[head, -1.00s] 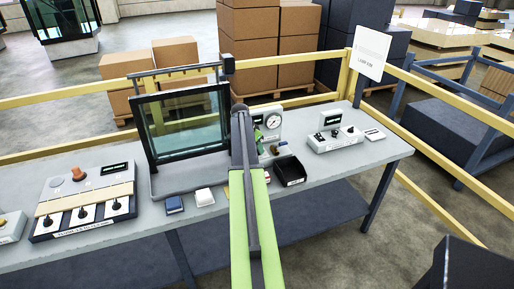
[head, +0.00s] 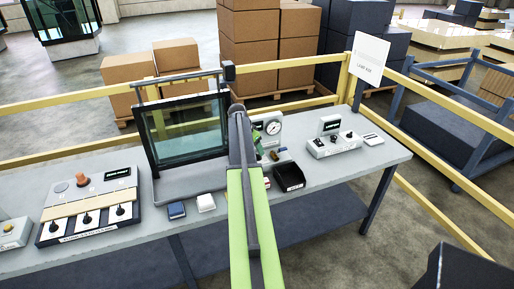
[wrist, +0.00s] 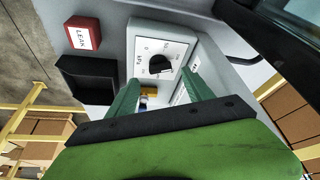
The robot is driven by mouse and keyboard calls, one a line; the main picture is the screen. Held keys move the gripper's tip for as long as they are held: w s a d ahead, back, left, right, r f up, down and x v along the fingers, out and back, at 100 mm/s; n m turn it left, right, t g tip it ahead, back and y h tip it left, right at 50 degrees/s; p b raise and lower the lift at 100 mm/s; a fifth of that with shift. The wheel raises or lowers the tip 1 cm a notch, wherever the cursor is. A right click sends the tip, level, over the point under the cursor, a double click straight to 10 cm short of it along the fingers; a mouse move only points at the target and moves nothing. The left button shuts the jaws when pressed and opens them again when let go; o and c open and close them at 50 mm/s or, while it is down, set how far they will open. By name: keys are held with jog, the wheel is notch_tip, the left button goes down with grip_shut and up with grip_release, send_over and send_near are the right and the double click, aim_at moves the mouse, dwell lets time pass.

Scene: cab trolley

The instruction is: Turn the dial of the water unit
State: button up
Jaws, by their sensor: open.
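The water unit (head: 270,123) is a pale box on the bench, with a round white gauge on its front; my arm hides part of it in the head view. In the wrist view, a pale panel (wrist: 177,39) with a printed scale carries a round black dial (wrist: 161,65). My green gripper (wrist: 160,78) is open, with a finger to each side of the dial in the picture and nothing held between them. I cannot tell whether the fingertips touch the dial. In the head view, my gripper (head: 257,146) shows only partly beside my arm.
A black bin (head: 289,176) stands in front of the unit, and a red block marked LEAK (wrist: 83,35) is beside it. A framed glass panel (head: 183,128) stands to the left. A control box (head: 334,144) sits to the right. Yellow rails (head: 420,107) run behind the bench.

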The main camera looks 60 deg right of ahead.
jog(key=p+v, duration=1)
jog(key=v, duration=0.3)
jog(key=w+a+f+n+t+b, duration=0.1)
jog(key=w+a+n, duration=0.1)
jog(key=w+a, duration=0.75)
jog(key=w+a+f+n+t+b, duration=0.1)
jog(key=w+a+f+n, duration=0.1)
jog(key=w+a, duration=0.8)
jog(key=s+a+f+n+y+b, duration=0.2)
jog(key=a+n, duration=0.3)
jog(key=a, duration=2)
jog(key=s+a+f+n+y, duration=0.1)
jog(key=s+a+n, duration=0.4)
jog(key=a, duration=0.4)
jog(key=s+a+f+n+g+y, duration=0.1)
jog(key=s+a+n, duration=0.5)
jog(key=a, duration=0.3)
jog(key=shift+s+a+n+b, duration=0.2)
jog(key=shift+s+n+b, duration=0.1)
jog(key=shift+s+b, duration=0.15)
